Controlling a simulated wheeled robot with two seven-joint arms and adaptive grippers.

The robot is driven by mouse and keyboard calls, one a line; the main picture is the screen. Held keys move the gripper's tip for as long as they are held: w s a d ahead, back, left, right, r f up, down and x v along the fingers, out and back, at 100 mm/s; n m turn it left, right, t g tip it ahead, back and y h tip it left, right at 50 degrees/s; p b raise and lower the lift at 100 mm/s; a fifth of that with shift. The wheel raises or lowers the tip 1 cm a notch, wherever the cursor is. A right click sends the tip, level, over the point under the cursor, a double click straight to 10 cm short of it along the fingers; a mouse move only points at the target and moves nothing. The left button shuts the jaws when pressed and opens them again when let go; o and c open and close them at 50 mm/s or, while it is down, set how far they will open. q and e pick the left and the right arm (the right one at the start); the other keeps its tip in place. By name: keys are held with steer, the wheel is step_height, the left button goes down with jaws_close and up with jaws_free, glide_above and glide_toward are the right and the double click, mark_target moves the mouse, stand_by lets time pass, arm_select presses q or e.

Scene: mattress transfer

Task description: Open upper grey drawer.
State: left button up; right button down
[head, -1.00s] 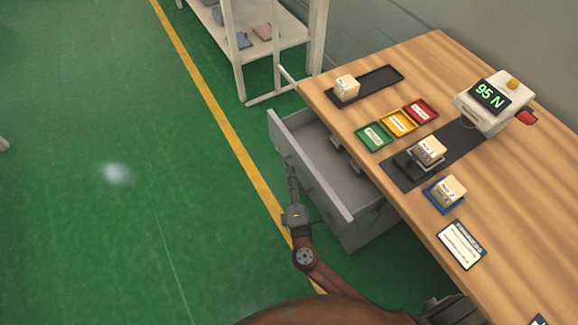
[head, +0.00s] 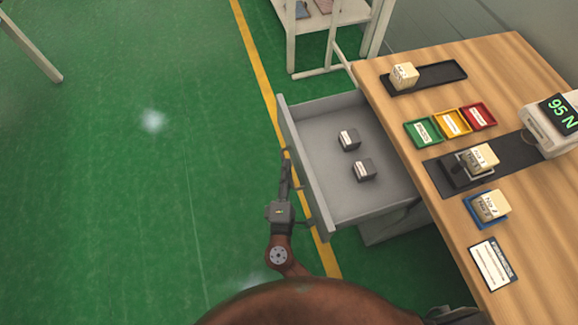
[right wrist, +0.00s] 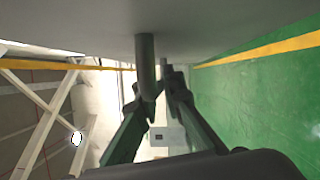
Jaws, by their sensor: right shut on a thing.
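The upper grey drawer (head: 308,178) is pulled well out of the table's left side, and its inside shows. Two small dark blocks with white labels lie in it, a far block (head: 348,140) and a near block (head: 364,170). My right gripper (head: 287,165) is at the outer face of the drawer front. In the right wrist view, its fingers (right wrist: 155,90) are closed around the drawer's bar handle (right wrist: 146,62), which stands out from the grey panel. My left gripper is in neither view.
A white rack (head: 330,45) stands behind.

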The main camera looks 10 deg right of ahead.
steer(key=c, duration=2)
jaws_free()
steer(key=shift+c, duration=0.2)
steer(key=v, duration=1.2)
steer(key=shift+f, duration=0.1)
